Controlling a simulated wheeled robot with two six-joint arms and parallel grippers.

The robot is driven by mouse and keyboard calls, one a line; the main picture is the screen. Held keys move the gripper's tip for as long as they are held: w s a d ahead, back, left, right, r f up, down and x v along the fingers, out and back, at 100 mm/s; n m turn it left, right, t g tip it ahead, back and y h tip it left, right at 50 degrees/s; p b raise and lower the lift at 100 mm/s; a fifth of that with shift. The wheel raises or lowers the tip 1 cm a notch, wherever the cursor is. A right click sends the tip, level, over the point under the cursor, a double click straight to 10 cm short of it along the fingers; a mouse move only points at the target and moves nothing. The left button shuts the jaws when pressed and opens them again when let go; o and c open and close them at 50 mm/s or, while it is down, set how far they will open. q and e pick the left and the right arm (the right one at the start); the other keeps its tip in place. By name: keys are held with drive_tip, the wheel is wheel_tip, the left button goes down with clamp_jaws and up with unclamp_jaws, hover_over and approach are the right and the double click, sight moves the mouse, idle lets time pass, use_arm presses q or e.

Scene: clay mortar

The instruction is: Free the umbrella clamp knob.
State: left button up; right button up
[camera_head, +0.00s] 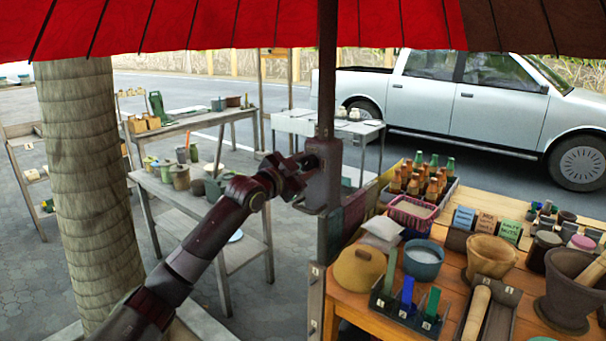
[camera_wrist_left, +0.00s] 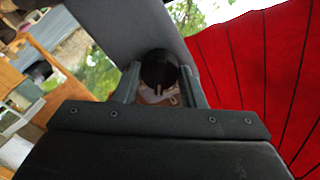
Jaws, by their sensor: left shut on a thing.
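The red umbrella (camera_head: 240,22) spreads across the top of the head view, and its dark pole (camera_head: 327,80) comes down in the middle. In the left wrist view the knob (camera_wrist_left: 158,68) is a dark round piece between the two fingers. In the head view the gripper and clamp largely hide the knob. My right gripper is in neither view.
A palm trunk (camera_head: 85,180) stands at left. Grey side tables with pots stand behind my arm. A pickup truck (camera_head: 470,100) is parked behind.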

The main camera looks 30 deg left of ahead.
use_arm(q)
drive_tip(key=m+b, duration=0.1)
drive_tip(key=m, duration=0.4)
drive_tip(key=shift+m+b, duration=0.3)
drive_tip(key=shift+b, duration=0.1)
drive_tip(key=m+b, duration=0.1)
drive_tip(key=m, duration=0.3)
drive_tip(key=shift+m, duration=0.4)
drive_tip(key=o, duration=1)
